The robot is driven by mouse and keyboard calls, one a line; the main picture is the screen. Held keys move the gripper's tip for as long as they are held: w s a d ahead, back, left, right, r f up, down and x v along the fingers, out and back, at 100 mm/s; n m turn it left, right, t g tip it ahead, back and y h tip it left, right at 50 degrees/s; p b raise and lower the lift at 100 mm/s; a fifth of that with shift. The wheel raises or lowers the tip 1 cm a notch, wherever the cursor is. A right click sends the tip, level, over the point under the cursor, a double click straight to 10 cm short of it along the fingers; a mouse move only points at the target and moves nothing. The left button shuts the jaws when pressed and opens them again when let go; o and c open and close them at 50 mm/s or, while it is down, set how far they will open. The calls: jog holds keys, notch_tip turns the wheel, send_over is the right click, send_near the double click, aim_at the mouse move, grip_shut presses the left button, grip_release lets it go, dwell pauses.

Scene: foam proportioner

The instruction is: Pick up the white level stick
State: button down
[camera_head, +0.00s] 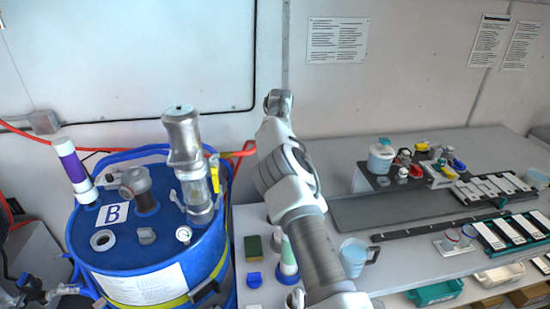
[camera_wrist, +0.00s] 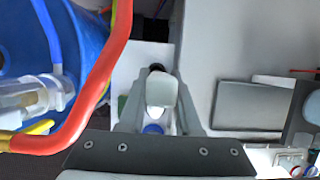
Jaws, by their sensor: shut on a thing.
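My gripper (camera_wrist: 161,84) shows in the wrist view, with its two grey fingers closing on a pale white piece. I take this piece to be the white level stick (camera_wrist: 161,95). Only a short blunt part of it shows between the fingers, with a dark round spot just beyond it. The rest of its length is hidden or end-on. In the head view my own arm hides the gripper and the held piece. Whether the stick touches anything below cannot be told.
A blue drum (camera_head: 150,247) stands left of my arm, with fittings and a clear-bodied valve (camera_head: 194,180) rising from its top. A red-orange hose (camera_wrist: 104,75) runs close to the gripper's left. A green-banded bottle (camera_head: 287,258) and a clear jug (camera_head: 353,258) stand on the bench beside my arm.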

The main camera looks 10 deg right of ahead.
notch_tip(320, 180, up, 6)
jog(key=shift+r+p, duration=0.1)
jog(key=shift+p, duration=0.2)
jog(key=shift+w+d+r, duration=0.1)
jog(key=shift+r, duration=1.25)
jog(key=shift+s+f+b, duration=0.35)
jog(key=shift+b, duration=0.8)
jog(key=shift+s+b, duration=0.15)
jog(key=shift+b, duration=0.45)
jog(key=s+b, duration=1.7)
jog(key=b, duration=1.1)
jog(key=shift+s+r+b, duration=0.15)
jog(key=shift+r+b, duration=0.15)
jog(key=shift+r, duration=0.05)
